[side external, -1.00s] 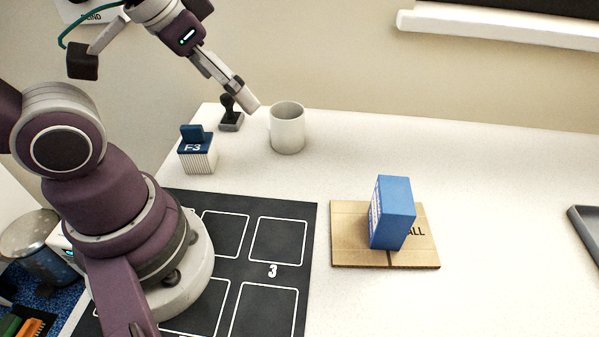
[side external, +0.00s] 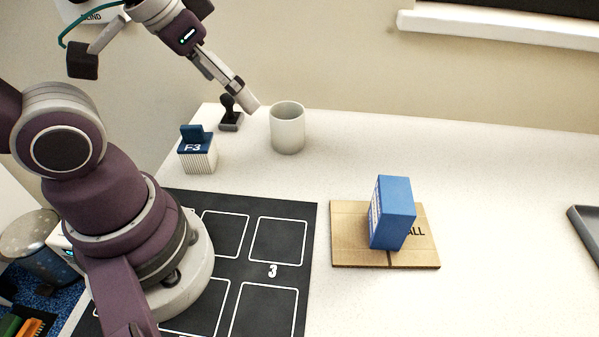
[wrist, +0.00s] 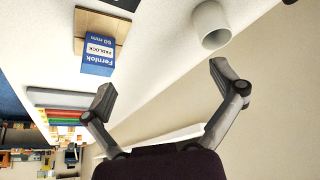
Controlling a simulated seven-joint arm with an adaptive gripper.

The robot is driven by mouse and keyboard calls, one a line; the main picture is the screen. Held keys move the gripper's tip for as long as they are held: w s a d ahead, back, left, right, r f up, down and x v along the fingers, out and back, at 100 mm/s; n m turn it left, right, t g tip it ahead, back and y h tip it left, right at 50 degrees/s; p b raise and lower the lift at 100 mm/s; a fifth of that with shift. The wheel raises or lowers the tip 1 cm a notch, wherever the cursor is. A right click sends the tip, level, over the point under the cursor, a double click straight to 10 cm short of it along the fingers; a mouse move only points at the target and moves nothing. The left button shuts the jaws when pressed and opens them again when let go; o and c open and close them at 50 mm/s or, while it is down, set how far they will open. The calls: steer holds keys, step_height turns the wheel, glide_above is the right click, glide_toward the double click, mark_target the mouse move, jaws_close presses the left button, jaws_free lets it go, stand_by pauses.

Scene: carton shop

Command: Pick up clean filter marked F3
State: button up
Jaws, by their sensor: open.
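The filter marked F3 (side external: 197,158) stands upright on the white table at the back left, with a blue top and tab and a white pleated body. It does not show in the wrist view. My gripper (side external: 250,104) is in the air above and to the right of the filter, near the mug and the black stamp. In the wrist view my gripper (wrist: 163,82) has its two fingers wide apart with nothing between them.
A white mug (side external: 288,130) and a black stamp (side external: 231,121) stand near the filter. A blue padlock box (side external: 393,212) sits on flat cardboard (side external: 350,240). A black mat (side external: 308,290) with white squares lies in front. A grey tray (side external: 578,222) is at the right edge.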

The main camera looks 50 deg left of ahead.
steer(key=n+g, duration=0.6)
steer(key=n, duration=0.4)
glide_above(195, 141)
step_height(195, 141, down, 8)
steer(key=shift+r, duration=0.2)
steer(key=shift+n, duration=0.3)
steer(key=f, duration=1)
steer(key=shift+w+a+f, duration=0.1)
steer(key=shift+a, duration=0.3)
steer(key=shift+c, duration=0.4)
steer(key=c, duration=1.2)
